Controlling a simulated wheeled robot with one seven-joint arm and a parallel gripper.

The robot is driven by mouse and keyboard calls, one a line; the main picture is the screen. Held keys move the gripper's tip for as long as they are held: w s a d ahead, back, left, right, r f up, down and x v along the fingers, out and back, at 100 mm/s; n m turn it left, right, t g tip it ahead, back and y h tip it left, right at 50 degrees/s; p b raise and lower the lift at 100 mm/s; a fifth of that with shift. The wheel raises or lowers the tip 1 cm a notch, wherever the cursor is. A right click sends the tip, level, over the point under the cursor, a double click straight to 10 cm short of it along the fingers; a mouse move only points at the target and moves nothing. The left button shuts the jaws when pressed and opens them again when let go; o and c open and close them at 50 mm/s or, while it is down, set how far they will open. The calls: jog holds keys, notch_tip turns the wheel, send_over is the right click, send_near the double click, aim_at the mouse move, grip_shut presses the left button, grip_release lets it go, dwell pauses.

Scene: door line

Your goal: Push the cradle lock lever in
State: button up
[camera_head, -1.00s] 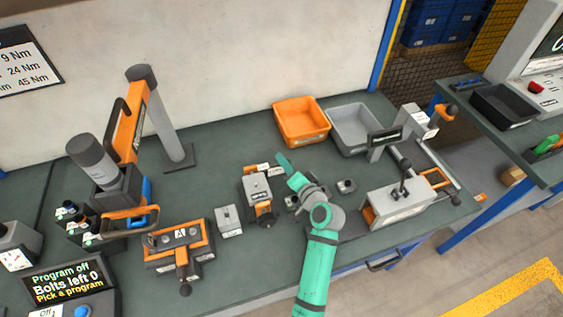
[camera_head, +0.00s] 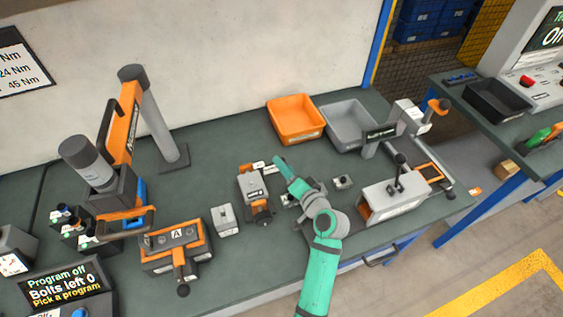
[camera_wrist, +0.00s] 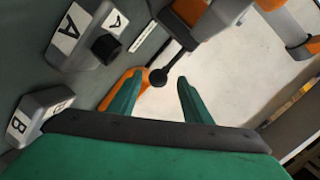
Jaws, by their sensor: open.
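A grey and orange cradle (camera_head: 252,184) stands at the middle of the bench, with a black knob at its front. My gripper (camera_head: 279,163) is just right of it, pointing up and left. In the wrist view, a black lever (camera_wrist: 167,66) ends in a ball. It juts from a grey and orange body (camera_wrist: 213,28) toward my open gripper (camera_wrist: 162,80). The ball appears between the fingertips, nearer the left one. I cannot tell whether it touches. The fingers hold nothing. In the head view this lever is not clearly seen.
An orange bin (camera_head: 296,122) and a grey bin (camera_head: 346,128) stand behind. A grey box with an upright lever (camera_head: 395,200) is to the right. An orange fixture (camera_head: 160,250) is at left.

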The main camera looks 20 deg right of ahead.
jog(key=v, duration=0.7)
jog(key=shift+w, duration=0.1)
